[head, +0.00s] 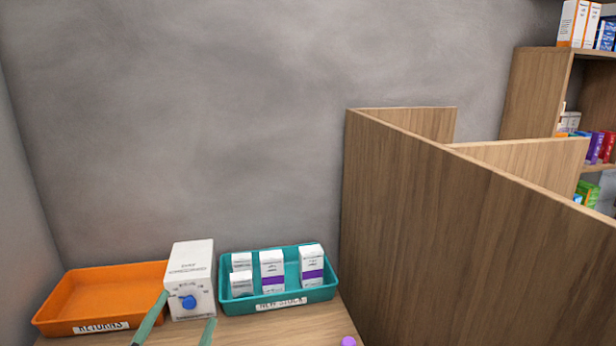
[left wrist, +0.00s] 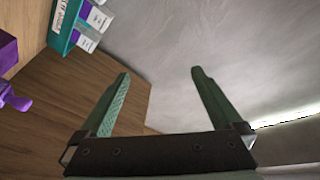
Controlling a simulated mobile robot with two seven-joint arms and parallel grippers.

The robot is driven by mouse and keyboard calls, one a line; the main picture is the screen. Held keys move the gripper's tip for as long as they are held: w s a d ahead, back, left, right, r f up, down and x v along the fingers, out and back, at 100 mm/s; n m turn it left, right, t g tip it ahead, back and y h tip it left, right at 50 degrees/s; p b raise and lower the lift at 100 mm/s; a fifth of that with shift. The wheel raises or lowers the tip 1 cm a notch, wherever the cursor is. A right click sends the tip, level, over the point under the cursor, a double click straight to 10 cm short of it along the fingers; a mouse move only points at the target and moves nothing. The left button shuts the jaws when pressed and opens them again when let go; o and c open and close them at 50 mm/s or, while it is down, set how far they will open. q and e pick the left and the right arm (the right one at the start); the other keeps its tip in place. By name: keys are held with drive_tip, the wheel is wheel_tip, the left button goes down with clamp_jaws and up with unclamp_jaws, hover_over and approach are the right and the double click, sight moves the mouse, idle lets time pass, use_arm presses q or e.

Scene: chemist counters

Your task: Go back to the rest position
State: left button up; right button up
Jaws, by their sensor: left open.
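My left gripper (head: 178,322) shows at the bottom of the head view as two green fingers, spread apart with nothing between them. It is in front of the white box with a blue dial (head: 192,280) on the counter. In the left wrist view the gripper (left wrist: 160,85) is open and empty, with the wooden counter and grey wall behind it. My right gripper is in neither view.
An orange RETURNS tray (head: 62,297) is empty on the left. A teal tray (head: 332,286) holds several white boxes, some with purple bands. A purple thing (head: 348,341) shows at the counter's front. A wooden partition (head: 450,235) stands right, with stocked shelves (head: 530,90) beyond.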

use_arm(q)
drive_tip(key=s+a+f+n+g+y, duration=0.1)
drive_tip(key=s+f+n+g, duration=0.1)
drive_tip(key=f, duration=0.3)
drive_tip(key=s+a+f+n+g+y, duration=0.1)
drive_tip(key=s+f+n+g, duration=0.1)
drive_tip(key=s+f+g, duration=0.1)
drive_tip(key=s+a+f+n+g+y, duration=0.1)
drive_tip(key=s+a+f+g, duration=0.1)
drive_tip(key=f, duration=0.4)
drive_tip(key=shift+s+f+n+g, duration=0.35)
drive_tip(key=shift+s+n+g, duration=0.05)
drive_tip(key=shift+s+g, duration=0.1)
drive_tip(key=s+d+f+n+g+h, duration=0.1)
drive_tip(key=s+f+g, duration=0.35)
drive_tip(key=s, duration=0.35)
drive_tip(key=s+d+f+g+h, duration=0.1)
drive_tip(key=s+d+f+g, duration=0.1)
drive_tip(key=s+f+g, duration=0.45)
drive_tip(key=w+d+f+t+h+p, duration=0.1)
drive_tip(key=w+d+f+t+p, duration=0.2)
drive_tip(key=t, duration=0.5)
drive_tip(key=shift+d+f+h+p, duration=0.45)
drive_tip(key=shift+f+p, duration=0.2)
drive_tip(key=shift+f, duration=0.4)
